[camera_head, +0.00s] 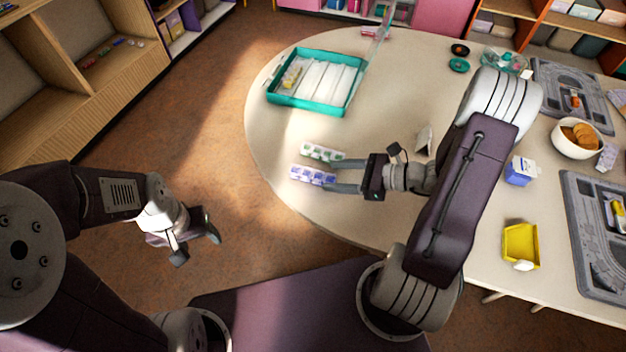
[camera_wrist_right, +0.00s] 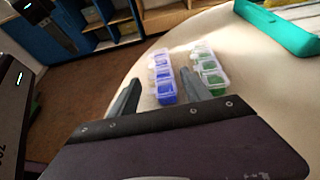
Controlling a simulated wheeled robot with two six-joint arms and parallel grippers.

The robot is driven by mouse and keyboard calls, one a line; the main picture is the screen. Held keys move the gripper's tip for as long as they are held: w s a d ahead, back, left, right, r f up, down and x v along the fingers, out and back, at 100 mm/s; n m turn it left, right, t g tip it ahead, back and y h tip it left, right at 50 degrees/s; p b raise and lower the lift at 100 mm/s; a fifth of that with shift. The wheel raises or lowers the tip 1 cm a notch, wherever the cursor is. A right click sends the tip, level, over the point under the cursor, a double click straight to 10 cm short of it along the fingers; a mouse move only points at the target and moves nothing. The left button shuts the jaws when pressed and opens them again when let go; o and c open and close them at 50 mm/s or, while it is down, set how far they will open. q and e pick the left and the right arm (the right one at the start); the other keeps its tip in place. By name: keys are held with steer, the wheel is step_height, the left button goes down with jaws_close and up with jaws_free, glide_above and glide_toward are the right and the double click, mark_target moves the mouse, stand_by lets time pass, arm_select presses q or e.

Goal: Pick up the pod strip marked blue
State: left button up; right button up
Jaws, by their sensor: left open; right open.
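The pod strip marked blue (camera_head: 312,174) lies on the table near its rounded left edge. It also shows in the right wrist view (camera_wrist_right: 162,78), a clear row of small pods with blue in them. A similar strip marked green (camera_head: 322,152) lies beside it, also in the right wrist view (camera_wrist_right: 211,72). My right gripper (camera_head: 333,175) is open, its fingers pointing left at the blue strip. In the wrist view one finger is on each side of the blue strip's near end, the right finger between the two strips. My left gripper (camera_head: 198,246) is open and empty over the floor.
A teal tray (camera_head: 308,106) with white compartments stands behind the strips. A blue-and-white carton (camera_head: 519,171), a yellow scoop-shaped bin (camera_head: 520,245), a white bowl (camera_head: 577,139) and grey boards (camera_head: 592,235) stand to the right. The table left of the strips is clear to its edge.

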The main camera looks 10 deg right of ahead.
mark_target(313, 174)
steer(key=b+x, duration=0.1)
steer(key=x, duration=0.6)
steer(key=shift+w+a+f, duration=0.15)
steer(key=shift+w, duration=0.2)
steer(key=shift+c, duration=0.3)
jaws_close()
